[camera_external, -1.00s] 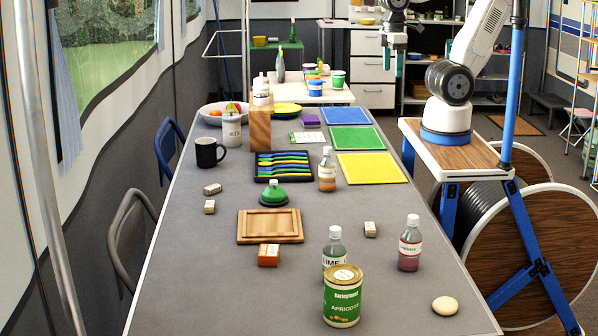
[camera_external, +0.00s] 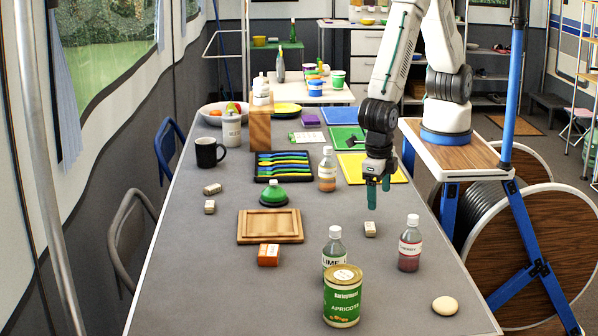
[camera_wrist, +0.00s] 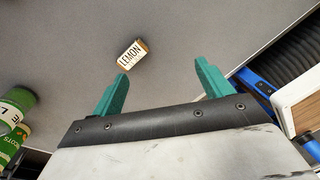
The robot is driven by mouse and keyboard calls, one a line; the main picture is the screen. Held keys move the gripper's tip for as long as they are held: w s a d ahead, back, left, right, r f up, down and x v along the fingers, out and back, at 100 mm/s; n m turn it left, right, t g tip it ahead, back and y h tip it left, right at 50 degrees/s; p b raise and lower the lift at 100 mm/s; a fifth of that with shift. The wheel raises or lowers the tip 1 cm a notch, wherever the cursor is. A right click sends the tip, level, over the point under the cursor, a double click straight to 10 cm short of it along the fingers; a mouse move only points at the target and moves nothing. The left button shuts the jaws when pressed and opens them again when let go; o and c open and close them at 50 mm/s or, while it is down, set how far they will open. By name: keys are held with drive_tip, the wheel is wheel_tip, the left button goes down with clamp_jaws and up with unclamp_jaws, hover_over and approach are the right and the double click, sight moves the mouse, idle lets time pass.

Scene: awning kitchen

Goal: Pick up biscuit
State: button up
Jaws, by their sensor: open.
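A round, cream-coloured, biscuit-like piece (camera_external: 445,306) lies flat near the table's front right corner. It does not show in the wrist view. My gripper (camera_external: 379,190) points down with green fingers over the right part of the table, well behind the round piece. In the wrist view my gripper (camera_wrist: 161,70) is open, with nothing between its fingers. A small pale block (camera_external: 370,229) stands on the table just below and in front of the fingers. In the wrist view this block (camera_wrist: 132,55) reads LEMON and appears just beyond the left fingertip.
A green apricot can (camera_external: 342,298), a lime bottle (camera_external: 334,250) and a cherry bottle (camera_external: 410,243) stand between the gripper and the front edge. A wooden board (camera_external: 270,226) and an orange block (camera_external: 268,255) lie left. Grey table is bare around the round piece.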

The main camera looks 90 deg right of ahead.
sight(370, 226)
drive_tip(key=n, duration=0.1)
drive_tip(key=w+a+n, duration=0.1)
drive_tip(key=w+a+n+y, duration=0.1)
drive_tip(key=shift+w+a+r+n+t, duration=0.15)
drive_tip(key=shift+a+r+n+t, duration=0.15)
drive_tip(key=shift+n, duration=0.1)
drive_tip(key=shift+w+a+f+n, duration=0.1)
drive_tip(key=shift+f+n, duration=0.05)
drive_tip(key=shift+n, duration=0.65)
wheel_tip(370, 226, down, 8)
drive_tip(key=shift+r, duration=0.2)
drive_tip(key=c, duration=1.1)
